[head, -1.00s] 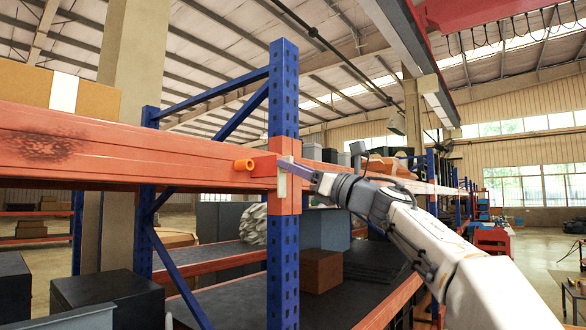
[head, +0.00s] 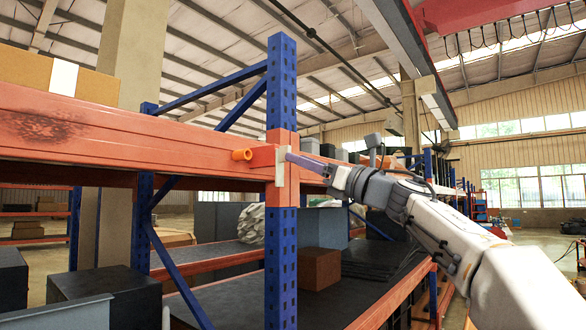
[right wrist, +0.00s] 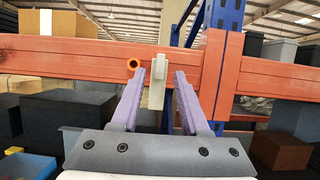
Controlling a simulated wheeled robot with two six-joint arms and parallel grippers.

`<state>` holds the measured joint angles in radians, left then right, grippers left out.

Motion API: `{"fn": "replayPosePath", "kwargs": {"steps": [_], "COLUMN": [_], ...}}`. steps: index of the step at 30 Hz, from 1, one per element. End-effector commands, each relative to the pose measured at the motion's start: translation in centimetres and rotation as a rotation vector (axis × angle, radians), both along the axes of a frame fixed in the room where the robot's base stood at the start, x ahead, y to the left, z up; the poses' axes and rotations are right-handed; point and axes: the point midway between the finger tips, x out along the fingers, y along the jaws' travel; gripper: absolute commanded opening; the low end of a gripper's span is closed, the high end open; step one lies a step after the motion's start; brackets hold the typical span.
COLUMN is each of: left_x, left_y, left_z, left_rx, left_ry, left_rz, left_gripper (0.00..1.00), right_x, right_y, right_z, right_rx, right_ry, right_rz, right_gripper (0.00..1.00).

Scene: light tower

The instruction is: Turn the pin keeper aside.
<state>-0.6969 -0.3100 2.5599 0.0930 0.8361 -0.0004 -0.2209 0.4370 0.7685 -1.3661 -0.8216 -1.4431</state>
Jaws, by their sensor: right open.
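The pin keeper (head: 281,168) is a pale flat upright tab on the orange beam where it meets the blue post. In the right wrist view the keeper (right wrist: 157,84) hangs upright in front of the beam. An orange tubular pin (head: 242,155) sticks out just left of it, and the pin's hollow end (right wrist: 133,64) shows in the right wrist view. My right gripper (head: 299,160) is open at the keeper. In the right wrist view its two purple fingers (right wrist: 160,75) show on either side of the keeper, with gaps. My left gripper is not in view.
The orange beam (head: 100,135) runs left from the blue post (head: 281,250). Cardboard boxes (head: 30,78) stand above it. Dark boxes (head: 105,295) and a brown box (head: 319,268) sit lower down. Open floor lies at the far right.

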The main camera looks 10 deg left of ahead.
Motion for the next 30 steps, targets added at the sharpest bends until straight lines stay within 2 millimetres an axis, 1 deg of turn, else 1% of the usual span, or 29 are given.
{"fn": "replayPosePath", "kwargs": {"steps": [1,3,6,10,15,30], "left_x": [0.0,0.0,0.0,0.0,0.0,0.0], "left_y": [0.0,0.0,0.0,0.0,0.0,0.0], "left_z": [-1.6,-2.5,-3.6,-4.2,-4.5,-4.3], "left_rx": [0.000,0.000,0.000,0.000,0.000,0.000], "left_ry": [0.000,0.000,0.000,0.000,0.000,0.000], "left_rz": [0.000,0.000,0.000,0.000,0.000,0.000], "left_gripper": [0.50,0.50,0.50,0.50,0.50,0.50], "right_x": [-0.5,-1.0,-1.8,-2.4,-2.8,-2.7], "right_y": [-1.1,-2.2,-3.7,-5.0,-5.7,-5.6], "right_z": [-1.1,-1.7,-2.2,-2.6,-2.7,-2.6], "right_rx": [0.000,0.000,-0.001,-0.001,-0.001,0.005], "right_ry": [-0.002,-0.001,-0.002,-0.002,-0.001,0.007], "right_rz": [-0.005,-0.005,-0.004,-0.003,-0.003,-0.001], "right_gripper": [0.45,0.45,0.45,0.45,0.45,0.45]}}
